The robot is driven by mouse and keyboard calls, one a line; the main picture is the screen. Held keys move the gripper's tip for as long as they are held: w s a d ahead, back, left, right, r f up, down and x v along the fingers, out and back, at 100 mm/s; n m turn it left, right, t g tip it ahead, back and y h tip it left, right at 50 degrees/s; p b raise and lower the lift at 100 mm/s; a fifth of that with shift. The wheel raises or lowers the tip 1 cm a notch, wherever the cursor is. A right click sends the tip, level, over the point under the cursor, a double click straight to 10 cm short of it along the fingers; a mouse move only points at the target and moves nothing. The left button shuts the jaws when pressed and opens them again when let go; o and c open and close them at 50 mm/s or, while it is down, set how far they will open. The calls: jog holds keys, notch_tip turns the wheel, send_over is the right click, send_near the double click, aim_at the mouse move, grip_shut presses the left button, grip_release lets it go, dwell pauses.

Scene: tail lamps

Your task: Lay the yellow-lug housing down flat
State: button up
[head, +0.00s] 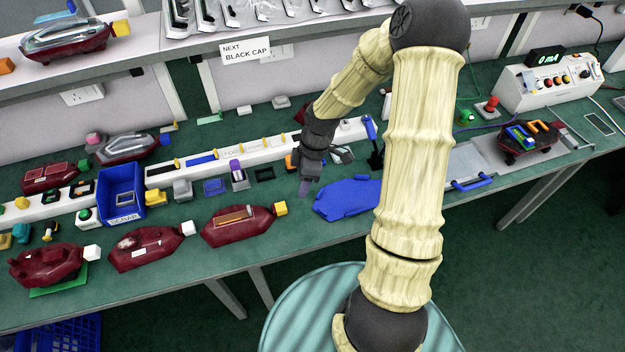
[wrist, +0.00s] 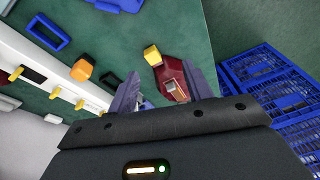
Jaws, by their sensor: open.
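A dark red housing (head: 232,227) with a yellow lug (head: 281,208) on its right end rests near the front edge of the green bench. A tan-orange strip shows along its upper side; I cannot tell for sure whether it is flat or tilted. My gripper (head: 307,184) is above the bench, to the right of and apart from this housing. In the wrist view, the open, empty fingers (wrist: 162,78) point toward the housing (wrist: 173,78), its yellow lug (wrist: 152,55) farther out. The fingers and palm hide part of the housing.
Two dark red housings with white lugs (head: 145,247) (head: 50,267) lie to the left. A blue bin (head: 122,194) and a white rail (head: 220,165) stand behind. A flat blue piece (head: 345,198) lies right of my gripper. Blue crates (wrist: 280,90) stand below the bench.

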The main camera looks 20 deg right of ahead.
jog(key=s+a+r+m+t+h, duration=0.1)
jog(key=s+r+m+t+h, duration=0.1)
jog(key=s+r+m, duration=0.9)
notch_tip(320, 180, up, 3)
jog(key=m, duration=0.3)
jog(key=shift+s+f+t+h, duration=0.15)
jog(key=shift+s+t+h, duration=0.05)
jog(key=shift+t+h, duration=0.2)
